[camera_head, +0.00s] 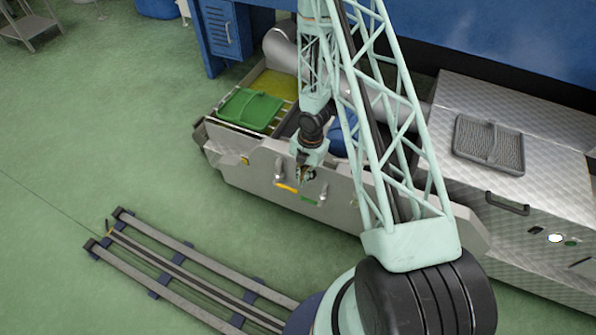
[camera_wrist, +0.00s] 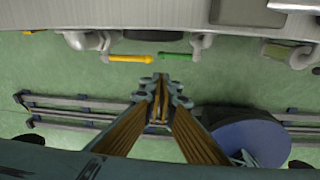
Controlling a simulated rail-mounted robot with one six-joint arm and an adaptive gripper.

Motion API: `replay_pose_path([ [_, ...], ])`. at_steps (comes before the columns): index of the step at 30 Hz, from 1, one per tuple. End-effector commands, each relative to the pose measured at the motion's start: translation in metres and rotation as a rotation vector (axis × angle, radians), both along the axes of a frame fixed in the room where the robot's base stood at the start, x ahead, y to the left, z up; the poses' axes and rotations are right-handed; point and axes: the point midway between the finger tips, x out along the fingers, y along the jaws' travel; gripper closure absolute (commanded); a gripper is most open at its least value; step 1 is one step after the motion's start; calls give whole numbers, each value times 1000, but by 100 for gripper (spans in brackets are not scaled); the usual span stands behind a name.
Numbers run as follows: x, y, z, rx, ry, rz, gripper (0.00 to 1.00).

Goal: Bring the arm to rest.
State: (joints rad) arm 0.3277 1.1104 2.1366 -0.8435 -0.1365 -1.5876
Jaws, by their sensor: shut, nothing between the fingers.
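My arm, a pale green lattice, reaches from the lower right up and over toward the steel machine. My gripper (camera_head: 306,174) hangs at the machine's front panel (camera_head: 240,165), close to a yellow handle (camera_head: 286,187) and a green handle (camera_head: 309,199). In the wrist view my gripper (camera_wrist: 160,82) is shut with nothing between its fingers. There the yellow handle (camera_wrist: 131,58) and the green handle (camera_wrist: 175,56) lie just beyond the fingertips. I cannot tell whether the fingers touch the panel.
A green tray (camera_head: 250,110) sits in the machine's left bay. A grey perforated tray (camera_head: 489,145) lies on the steel cabinet (camera_head: 545,190) at right. A blue wall cabinet (camera_head: 223,30) stands behind. Floor rails (camera_head: 185,265) run at lower left. The green floor at left is open.

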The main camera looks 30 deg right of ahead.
Motion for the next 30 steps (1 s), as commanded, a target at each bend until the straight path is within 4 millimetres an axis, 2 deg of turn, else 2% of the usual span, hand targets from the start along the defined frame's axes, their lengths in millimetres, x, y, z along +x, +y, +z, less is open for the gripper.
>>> replay_pose_path([
  [8,0,0,0,-1,0,-1,100],
  [14,4,-2,10,-10,-3,-19,100],
  [20,14,-7,37,-33,-11,-69,100],
  [30,32,-16,103,-86,-31,-205,100],
])
